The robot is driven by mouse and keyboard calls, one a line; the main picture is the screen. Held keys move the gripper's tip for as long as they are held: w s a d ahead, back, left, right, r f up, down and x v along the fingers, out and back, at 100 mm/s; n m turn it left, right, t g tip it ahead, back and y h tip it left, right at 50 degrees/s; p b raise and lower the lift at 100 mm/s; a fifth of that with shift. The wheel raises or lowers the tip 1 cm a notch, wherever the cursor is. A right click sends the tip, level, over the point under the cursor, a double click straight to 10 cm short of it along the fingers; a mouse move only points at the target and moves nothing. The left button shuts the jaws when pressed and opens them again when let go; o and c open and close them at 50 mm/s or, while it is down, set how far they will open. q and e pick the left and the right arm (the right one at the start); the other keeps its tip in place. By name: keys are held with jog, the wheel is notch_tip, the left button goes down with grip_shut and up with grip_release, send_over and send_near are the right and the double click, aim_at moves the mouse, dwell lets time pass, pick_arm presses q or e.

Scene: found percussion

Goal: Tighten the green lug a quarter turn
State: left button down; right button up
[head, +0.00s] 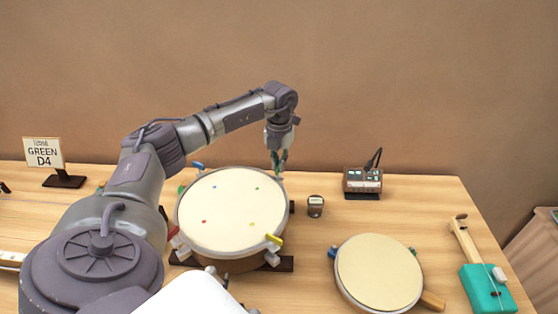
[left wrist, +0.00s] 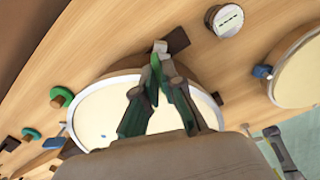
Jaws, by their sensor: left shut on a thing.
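The large drum (head: 232,210) stands on the table with a cream head. Its head bears small coloured dots, a green one toward the far right. My left gripper (head: 279,166) reaches down over the far right rim and is shut on the green lug (left wrist: 153,90), which shows as a green strip between the fingers in the left wrist view. The fingers hide most of the lug, so its angle cannot be told. The yellow lug (head: 273,240), blue lug (head: 197,166) and red lug (head: 173,232) sit around the rim. My right gripper is not in view.
A sign (head: 43,153) reading GREEN D4 stands at the back left. A small dark canister (head: 315,206) and a tuner-like box (head: 362,180) stand right of the drum. A smaller drum (head: 380,272) and a teal-bodied instrument (head: 487,290) lie farther right. Bare table lies between them.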

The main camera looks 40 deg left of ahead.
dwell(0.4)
pick_arm(q)
jog(key=c, duration=1.3)
grip_release()
notch_tip(320, 180, up, 12)
